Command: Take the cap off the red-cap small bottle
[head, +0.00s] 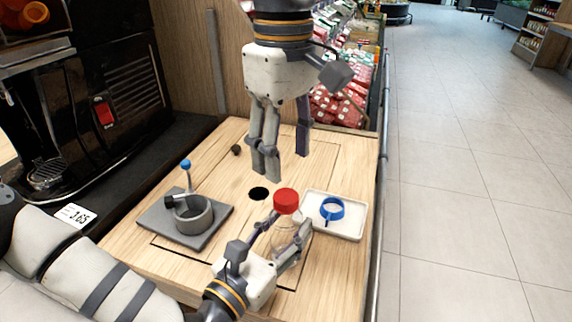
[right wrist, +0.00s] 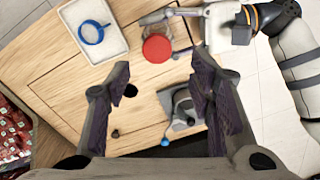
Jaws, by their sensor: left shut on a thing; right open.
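A small clear bottle (head: 284,238) with a red cap (head: 286,201) stands on the wooden table, the cap on its top. My left gripper (head: 286,232) is shut on the bottle's body, below the cap. My right gripper (head: 283,166) is open and empty, pointing down above the table, behind the bottle in the head view. In the right wrist view the red cap (right wrist: 157,48) lies beyond the open fingers of my right gripper (right wrist: 165,85), with nothing between them. The bottle's body is mostly hidden there under the cap.
A white tray (head: 349,229) with a blue ring (head: 332,209) sits right of the bottle. A grey press (head: 190,216) on a dark base stands to the left. The table (head: 330,270) has a dark round hole (head: 258,193). A black juicer machine (head: 120,80) is at left.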

